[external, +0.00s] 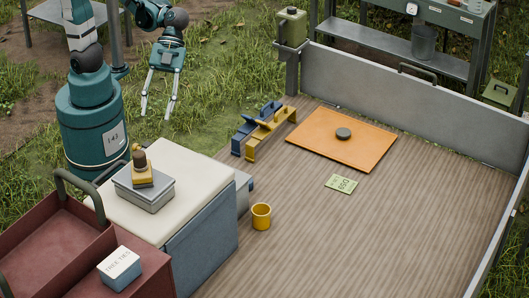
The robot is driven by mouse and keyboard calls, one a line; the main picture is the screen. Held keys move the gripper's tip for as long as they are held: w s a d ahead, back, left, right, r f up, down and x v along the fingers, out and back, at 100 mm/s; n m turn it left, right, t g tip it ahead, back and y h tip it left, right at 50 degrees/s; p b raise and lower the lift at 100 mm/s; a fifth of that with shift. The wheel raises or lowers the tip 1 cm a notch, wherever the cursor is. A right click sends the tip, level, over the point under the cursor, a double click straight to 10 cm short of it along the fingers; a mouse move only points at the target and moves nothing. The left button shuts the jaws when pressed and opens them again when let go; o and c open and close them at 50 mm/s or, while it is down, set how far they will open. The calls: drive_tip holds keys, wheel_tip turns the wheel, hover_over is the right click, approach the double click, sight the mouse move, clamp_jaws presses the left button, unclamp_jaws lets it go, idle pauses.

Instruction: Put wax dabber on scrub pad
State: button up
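A brown knobbed piece with a yellow block-like base (142,174), which looks like the wax dabber, stands upright on a grey box on the cream-topped chest. I cannot tell for sure whether the yellow base is part of it. A dark round disc (343,133), possibly the scrub pad, lies flat on the orange board; its identity is unclear at this size. My gripper (157,115) hangs above the grass beyond the chest, pointing down. Its two fingers are apart with nothing between them. It is well clear of both the brown piece and the disc.
The grey box (148,198) sits on the cream chest top (195,185). Yellow and blue holders (262,135), a yellow cup (261,216) and a green printed card (341,184) are on the wooden deck (350,240). A grey panel (400,95) borders its back. A red toolbox (55,235) is front left.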

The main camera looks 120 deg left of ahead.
drive_tip(key=s+a+n+t+y, duration=0.2)
drive_tip(key=s+a+n+y, duration=0.2)
drive_tip(key=a, duration=0.4)
drive_tip(key=s+a+n+t+y, duration=0.2)
drive_tip(key=s+a+n+y, duration=0.2)
drive_tip(key=s+a+n, duration=0.2)
drive_tip(key=s+a, duration=0.2)
drive_tip(key=shift+s+a+r, duration=0.25)
drive_tip(key=shift+a+r, duration=0.1)
